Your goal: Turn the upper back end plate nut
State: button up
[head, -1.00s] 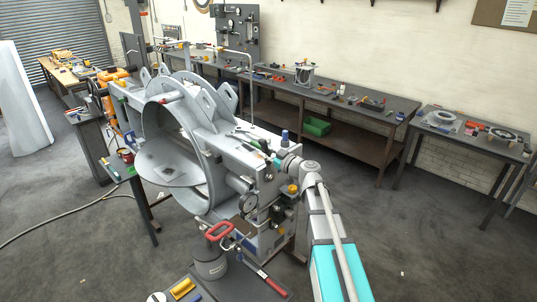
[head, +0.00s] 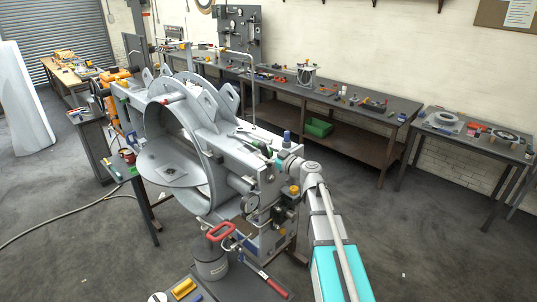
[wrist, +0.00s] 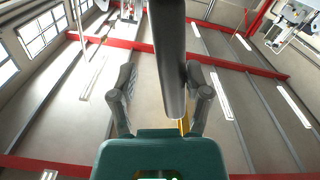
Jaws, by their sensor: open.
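The grey damper ring machine (head: 205,115) stands in the middle of the head view, with a thick end plate (head: 232,160) on its right side. My gripper (head: 277,160) is at the upper right of this end plate, small and partly hidden among fittings. The upper back end plate nut cannot be made out there. In the wrist view, which looks up at the ceiling, my gripper (wrist: 162,98) has its two dark fingers spread apart. A dark grey round bar (wrist: 171,55) comes down from the top between them. I cannot tell whether the fingers touch it.
A pressure gauge (head: 251,203) and several fittings sit on the end plate below my gripper.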

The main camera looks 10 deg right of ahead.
jog(key=shift+c, duration=0.5)
jog(key=d+m, duration=0.1)
jog(key=w+d+m, duration=0.2)
jog(key=shift+w+d+r+p, duration=0.25)
jog(key=shift+p, duration=0.05)
dwell(0.3)
jog(key=shift+w+d+f+m+b, duration=0.25)
jog(key=shift+w+d+m, duration=0.4)
jog(key=shift+d+m, duration=0.25)
jog(key=shift+w+d+f+m+b, duration=0.2)
jog(key=shift+w+d+m, duration=0.4)
jog(key=shift+d+m, duration=0.3)
jog(key=shift+a, duration=0.1)
